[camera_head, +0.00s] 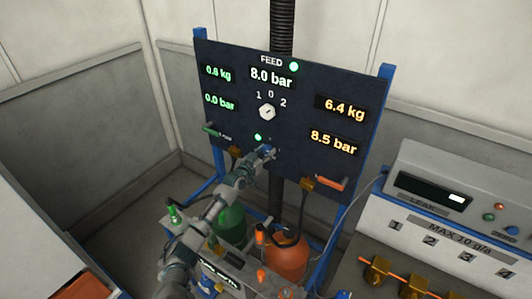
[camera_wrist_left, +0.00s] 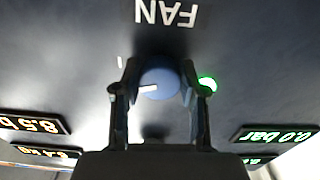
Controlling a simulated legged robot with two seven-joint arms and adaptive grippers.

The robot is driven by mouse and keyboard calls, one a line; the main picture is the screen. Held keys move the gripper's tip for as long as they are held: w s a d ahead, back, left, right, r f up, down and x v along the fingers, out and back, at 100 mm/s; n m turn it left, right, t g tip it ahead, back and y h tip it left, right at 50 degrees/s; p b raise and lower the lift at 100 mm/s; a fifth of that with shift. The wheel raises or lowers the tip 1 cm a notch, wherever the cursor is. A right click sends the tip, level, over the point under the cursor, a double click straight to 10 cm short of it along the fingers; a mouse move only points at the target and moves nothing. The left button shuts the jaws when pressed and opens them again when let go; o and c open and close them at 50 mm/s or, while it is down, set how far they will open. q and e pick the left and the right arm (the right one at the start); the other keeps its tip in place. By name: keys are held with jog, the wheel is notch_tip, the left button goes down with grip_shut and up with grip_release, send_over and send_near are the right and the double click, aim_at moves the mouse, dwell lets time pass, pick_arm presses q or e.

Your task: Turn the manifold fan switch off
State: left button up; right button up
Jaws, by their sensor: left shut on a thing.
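The manifold fan switch is a round blue knob (camera_wrist_left: 159,83) with a white pointer mark. In the left wrist view its mark points left, and the label FAN (camera_wrist_left: 166,13) appears upside down above it. My left gripper (camera_wrist_left: 158,92) is shut on the knob, one finger on each side. In the head view my left gripper (camera_head: 266,152) reaches the lower middle of the dark panel (camera_head: 235,122) and hides most of the knob. A green lamp (camera_wrist_left: 208,83) beside the knob is lit. It also shows in the head view (camera_head: 258,137). My right gripper is out of view.
A white selector dial (camera_head: 267,112) sits above the fan switch. A green handle (camera_head: 211,130) and an orange handle (camera_head: 332,183) stick out from the panel. A green cylinder (camera_head: 231,219) and an orange cylinder (camera_head: 287,257) stand below. A leak-test console (camera_head: 440,215) stands at right.

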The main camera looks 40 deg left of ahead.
pick_arm(q)
jog(key=n, duration=0.3)
jog(key=shift+r+n, duration=0.1)
jog(key=shift+n, duration=0.3)
jog(key=n, duration=0.3)
jog(key=shift+n, duration=0.3)
jog(key=n, duration=0.3)
jog(key=shift+r+n+p, duration=0.1)
jog(key=shift+n+p, duration=0.6)
jog(key=shift+n, duration=1.5)
jog(key=o, duration=1.1)
jog(key=shift+a, duration=0.1)
jog(key=shift+o, duration=0.2)
jog(key=shift+a+f, duration=0.15)
jog(key=shift+f, duration=0.05)
